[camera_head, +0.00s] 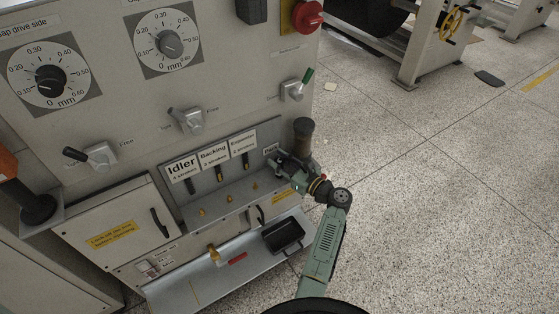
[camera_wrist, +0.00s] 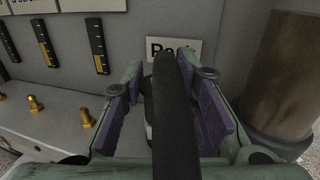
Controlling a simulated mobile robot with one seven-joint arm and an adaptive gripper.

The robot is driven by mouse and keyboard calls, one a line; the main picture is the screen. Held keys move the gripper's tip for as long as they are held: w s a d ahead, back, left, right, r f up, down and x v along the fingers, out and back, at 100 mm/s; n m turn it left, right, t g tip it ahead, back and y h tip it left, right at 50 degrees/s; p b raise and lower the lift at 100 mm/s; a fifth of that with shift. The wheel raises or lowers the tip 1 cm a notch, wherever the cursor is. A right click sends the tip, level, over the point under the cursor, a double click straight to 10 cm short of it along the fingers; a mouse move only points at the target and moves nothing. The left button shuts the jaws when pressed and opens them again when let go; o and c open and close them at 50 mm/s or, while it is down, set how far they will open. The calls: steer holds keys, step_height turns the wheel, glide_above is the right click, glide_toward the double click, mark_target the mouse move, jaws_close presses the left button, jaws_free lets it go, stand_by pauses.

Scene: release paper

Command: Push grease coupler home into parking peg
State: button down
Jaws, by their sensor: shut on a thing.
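My gripper (camera_head: 283,170) is at the right end of the machine's lower panel, in front of the label that starts "Pa" (camera_wrist: 188,46). In the wrist view its two purple-padded fingers (camera_wrist: 165,112) are on either side of the grease coupler, and it is shut on it. A thick black hose (camera_wrist: 175,125) runs from there toward the camera and covers most of the coupler. The parking peg is not visible; the hose, coupler and fingers cover the panel below the label. I cannot tell how far the coupler sits on a peg.
A brown cylinder with a dark collar (camera_wrist: 285,75) stands close right of my gripper. Brass fittings (camera_wrist: 35,103) stick out on the left, below black gauges (camera_wrist: 98,45). A black tray (camera_head: 284,236) sits below on a metal shelf (camera_head: 190,287). Open floor (camera_head: 430,200) lies to the right.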

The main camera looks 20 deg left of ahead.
steer(key=shift+f, duration=0.25)
steer(key=c, duration=1.2)
jaws_free()
steer(key=v, duration=1.2)
